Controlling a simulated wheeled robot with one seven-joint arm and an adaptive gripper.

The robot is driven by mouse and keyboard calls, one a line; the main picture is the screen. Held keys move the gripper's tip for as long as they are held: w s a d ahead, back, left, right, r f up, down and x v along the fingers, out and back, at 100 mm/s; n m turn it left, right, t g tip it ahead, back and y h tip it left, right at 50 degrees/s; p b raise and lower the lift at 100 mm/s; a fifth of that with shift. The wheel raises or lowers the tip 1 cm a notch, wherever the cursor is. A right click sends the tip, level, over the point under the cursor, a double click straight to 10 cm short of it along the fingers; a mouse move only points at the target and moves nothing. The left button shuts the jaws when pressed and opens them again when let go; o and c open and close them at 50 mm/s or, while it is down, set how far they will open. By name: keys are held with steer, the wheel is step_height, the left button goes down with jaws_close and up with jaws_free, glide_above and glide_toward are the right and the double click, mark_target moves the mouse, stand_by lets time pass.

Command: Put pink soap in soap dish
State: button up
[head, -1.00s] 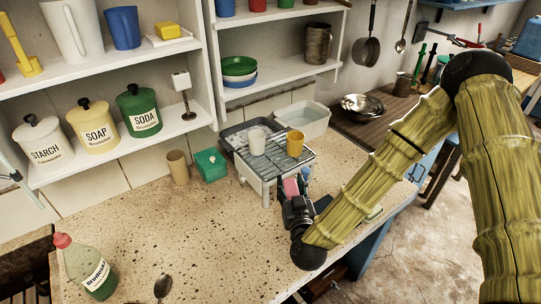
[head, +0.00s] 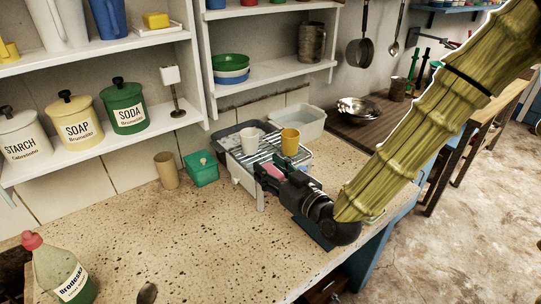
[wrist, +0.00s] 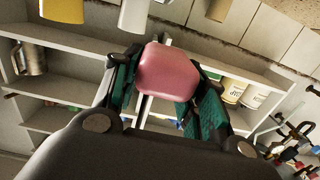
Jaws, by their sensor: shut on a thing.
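The pink soap (head: 272,171) is held between the fingers of my gripper (head: 279,180), in front of the draining rack, in the head view. In the wrist view the soap (wrist: 168,72) fills the gap between the two fingers of my gripper (wrist: 164,88), and its rounded face is clear. My gripper is shut on it, pointing left toward the rack. I cannot make out a soap dish for certain. A pale green edge (head: 376,214) shows beside my arm near the counter's right edge, mostly hidden by it.
The wire rack (head: 237,172) bears a white cup (head: 250,139) and a yellow cup (head: 290,141). A bottle (head: 60,268) stands front left. The middle of the counter (head: 190,225) is clear.

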steer(key=p, duration=0.4)
glide_above(268, 159)
steer(key=shift+f, duration=0.65)
steer(key=shift+f+p, duration=0.6)
steer(key=shift+f, duration=1.2)
steer(key=shift+f, duration=0.2)
steer(key=o, duration=0.8)
